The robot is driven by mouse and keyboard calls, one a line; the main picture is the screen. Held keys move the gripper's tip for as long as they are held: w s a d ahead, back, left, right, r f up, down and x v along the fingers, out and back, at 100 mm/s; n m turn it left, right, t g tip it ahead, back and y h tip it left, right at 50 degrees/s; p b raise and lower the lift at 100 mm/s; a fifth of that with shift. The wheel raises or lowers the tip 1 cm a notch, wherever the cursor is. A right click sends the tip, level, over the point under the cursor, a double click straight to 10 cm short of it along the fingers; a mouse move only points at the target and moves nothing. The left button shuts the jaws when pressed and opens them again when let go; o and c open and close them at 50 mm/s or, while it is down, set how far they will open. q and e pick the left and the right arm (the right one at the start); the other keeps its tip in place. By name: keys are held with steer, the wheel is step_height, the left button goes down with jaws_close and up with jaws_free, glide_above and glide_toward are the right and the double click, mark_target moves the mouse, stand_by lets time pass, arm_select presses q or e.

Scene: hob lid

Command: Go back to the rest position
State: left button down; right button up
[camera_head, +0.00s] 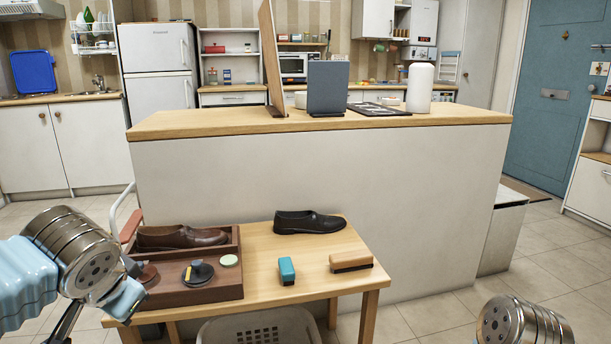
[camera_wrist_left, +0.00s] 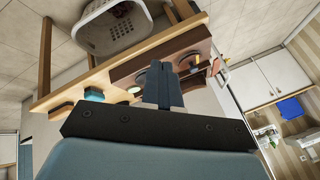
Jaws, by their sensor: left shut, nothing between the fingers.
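My left gripper (camera_wrist_left: 161,72) shows in the left wrist view with its dark fingers together and nothing between them. In that view the fingers overlap the picture of the low wooden table; I cannot tell the exact gap to it. In the head view my left arm comes in at the lower left, beside the table's left end. Only the metal wrist part of my right arm shows at the lower right, and its gripper is out of view.
The low wooden table (camera_head: 321,254) holds a shoe tray (camera_head: 190,298), a black shoe (camera_head: 308,222), a teal block (camera_head: 287,271) and a brush (camera_head: 351,262). Behind it, the white island (camera_head: 320,170) carries an upright grey panel (camera_head: 328,85) and a white canister (camera_head: 419,88).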

arm_select(q)
steer(key=w+d+f+g+h+p, duration=0.15)
steer(key=d+f, duration=0.25)
steer(key=f, duration=0.4)
steer(key=w+d+f+g+h, duration=0.1)
steer(key=w+d+f+h, duration=0.15)
steer(key=f, duration=0.45)
steer(key=w+d+f+g+h+p, duration=0.1)
steer(key=w+d+f, duration=0.1)
steer(key=d+f, duration=0.45)
steer(key=s+d+f+n, duration=0.1)
steer(key=s+f, duration=0.3)
steer(key=f, duration=0.4)
steer(key=s+d+f+n+g+h+p, duration=0.1)
steer(key=s+f+n, duration=0.2)
steer(key=s+f, duration=0.2)
steer(key=s+d+f+n+g+h+p, duration=0.1)
steer(key=s+f, duration=0.4)
steer(key=f, duration=0.6)
steer(key=shift+s+d+n, duration=0.15)
steer(key=shift+n, duration=0.35)
steer(key=shift+f, duration=0.1)
